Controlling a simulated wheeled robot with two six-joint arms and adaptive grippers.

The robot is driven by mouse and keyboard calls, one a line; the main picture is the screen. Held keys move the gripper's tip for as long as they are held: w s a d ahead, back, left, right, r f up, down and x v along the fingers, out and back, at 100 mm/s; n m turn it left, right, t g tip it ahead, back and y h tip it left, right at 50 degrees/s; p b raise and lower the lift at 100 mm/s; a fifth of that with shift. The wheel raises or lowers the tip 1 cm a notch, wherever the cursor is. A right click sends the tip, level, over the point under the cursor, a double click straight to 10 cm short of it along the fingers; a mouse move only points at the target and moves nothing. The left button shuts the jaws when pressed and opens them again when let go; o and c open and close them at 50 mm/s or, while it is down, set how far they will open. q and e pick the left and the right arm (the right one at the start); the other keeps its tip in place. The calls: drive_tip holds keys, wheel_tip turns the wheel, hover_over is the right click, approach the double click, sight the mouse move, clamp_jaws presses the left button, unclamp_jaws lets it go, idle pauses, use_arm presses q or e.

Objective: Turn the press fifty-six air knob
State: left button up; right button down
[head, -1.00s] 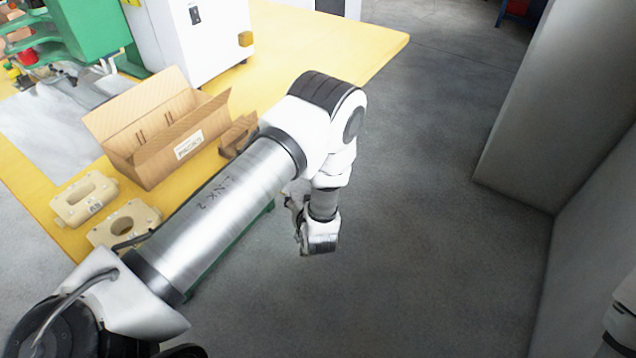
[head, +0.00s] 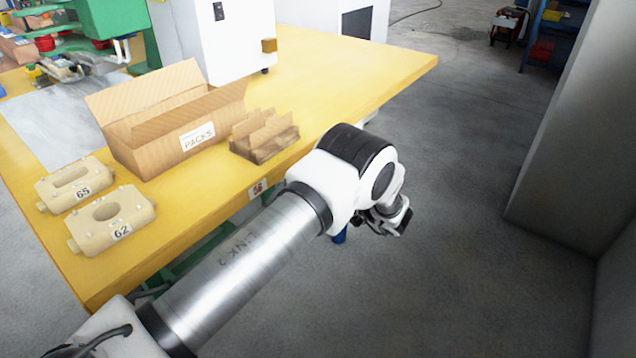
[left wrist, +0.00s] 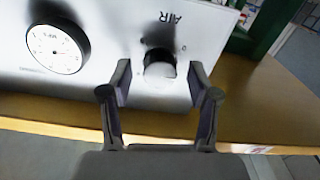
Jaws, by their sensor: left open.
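In the left wrist view a light panel marked AIR carries a round knob (left wrist: 160,68) with a pale face and a dark side. A round white gauge (left wrist: 57,48) with a black rim sits left of it. My left gripper (left wrist: 160,84) is open, with one finger on each side of the knob in the picture; I cannot tell whether they touch it. In the head view my left gripper (head: 392,220) is partly hidden behind my wrist, beyond the table's edge. My right gripper is out of view.
A yellow table (head: 340,70) holds an open cardboard box (head: 150,150), a divider insert (head: 264,137), beige blocks marked 65 (head: 75,184) and 62 (head: 110,219), and a white machine (head: 225,35). Open grey floor (head: 450,270) lies right of the table; a grey wall (head: 575,130) stands beyond.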

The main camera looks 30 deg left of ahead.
use_arm(q)
drive_tip(key=c, duration=1.2)
drive_tip(key=shift+o, duration=0.2)
drive_tip(key=shift+m, duration=0.3)
drive_tip(key=m+p, duration=0.4)
drive_tip(key=m, duration=1.6)
drive_tip(key=shift+p, duration=0.35)
